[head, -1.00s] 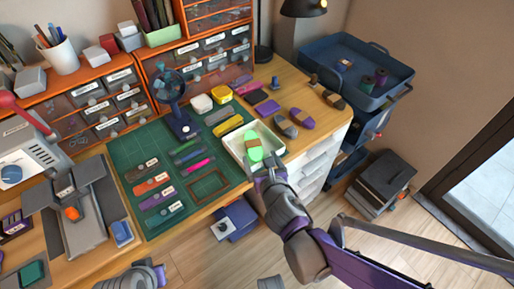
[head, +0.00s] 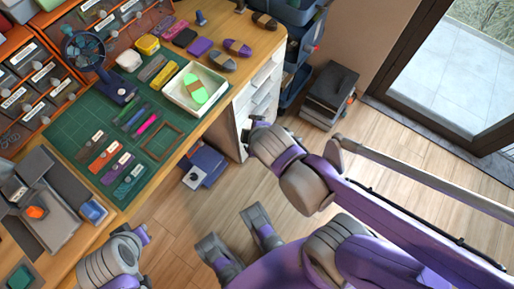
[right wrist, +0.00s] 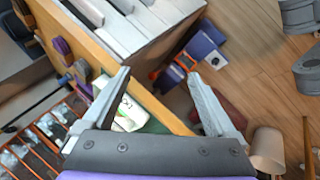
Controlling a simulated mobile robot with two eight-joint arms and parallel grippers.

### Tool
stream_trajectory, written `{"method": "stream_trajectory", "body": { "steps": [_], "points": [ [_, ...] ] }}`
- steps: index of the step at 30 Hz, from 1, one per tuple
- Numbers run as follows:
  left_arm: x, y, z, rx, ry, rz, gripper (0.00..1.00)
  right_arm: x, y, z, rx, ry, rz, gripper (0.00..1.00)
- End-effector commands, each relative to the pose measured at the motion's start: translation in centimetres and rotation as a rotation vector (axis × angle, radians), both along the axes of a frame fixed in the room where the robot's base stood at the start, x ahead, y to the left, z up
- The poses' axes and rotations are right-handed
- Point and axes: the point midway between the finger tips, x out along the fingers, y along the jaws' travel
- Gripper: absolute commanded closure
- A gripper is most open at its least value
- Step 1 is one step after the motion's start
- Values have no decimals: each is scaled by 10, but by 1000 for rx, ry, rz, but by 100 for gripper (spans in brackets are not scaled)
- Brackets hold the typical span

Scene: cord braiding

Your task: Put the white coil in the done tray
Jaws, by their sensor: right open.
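The white tray (head: 197,106) is near the table's right front edge. A bright green coil with a brown band (head: 195,88) lies in it. I cannot make out a coil that is clearly white; a small white rounded item (head: 128,61) sits by the fan. My right gripper (head: 256,126) is empty, right of the tray and beyond the table edge. In the right wrist view its jaws (right wrist: 160,84) are apart, with the tray partly behind one finger. My left gripper (head: 143,235) is at lower left, off the table front; its jaws are unclear.
Several banded coils, such as a purple one (head: 238,47), lie at the back right of the table. A green mat (head: 75,130) holds labelled strips and a brown frame (head: 163,141). A fan (head: 85,50) stands behind. A white drawer unit (head: 260,95) is under the table's right end.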

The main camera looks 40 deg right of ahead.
Motion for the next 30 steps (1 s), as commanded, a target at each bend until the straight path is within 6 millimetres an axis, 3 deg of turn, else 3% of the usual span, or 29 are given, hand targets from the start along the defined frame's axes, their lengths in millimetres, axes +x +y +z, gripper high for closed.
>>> {"method": "stream_trajectory", "body": {
  "steps": [3, 9, 23, 26, 30],
  "points": [
    [0, 0, 0, 0, 0, 0, 100, -29, 6, -6, 266, 61, -322, 8],
    [0, 0, 0, 0, 0, 0, 100, -57, 17, -9, 510, 132, -655, 8],
    [0, 0, 5, 0, -2, 0, 100, -61, 20, -4, 551, 143, -716, 8],
    [-1, 0, 20, 0, -7, 0, 100, -62, 20, 10, 553, 138, -714, 8],
    [0, 0, 57, 0, -19, 0, 100, -61, 20, 48, 557, 126, -710, 8]
  ]
}}
